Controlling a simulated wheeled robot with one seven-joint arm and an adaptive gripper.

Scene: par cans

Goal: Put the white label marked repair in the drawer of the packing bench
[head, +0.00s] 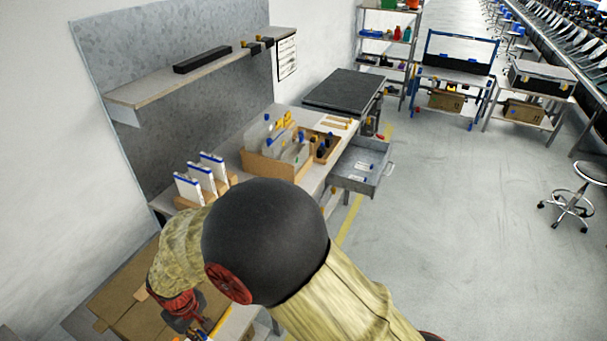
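The packing bench (229,152) runs along the wall at the left. Its grey metal drawer (354,184) is pulled open at the far end, and small white and blue pieces lie in it. I cannot read any of them, and I cannot tell which thing is the white label marked repair. My gripper (196,329) is at the bottom edge, low over the near end of the bench beside brown cardboard, far from the drawer. Its fingertips are small and partly cut off, so its opening and anything in it cannot be made out. My arm hides part of the bench front.
White panels with blue tops (199,178) stand in a wooden rack on the bench. A cardboard bin (268,168) of clear bags stands beyond it. A shelf (150,88) overhangs the bench. The floor (455,215) to the right is clear up to a stool (570,207).

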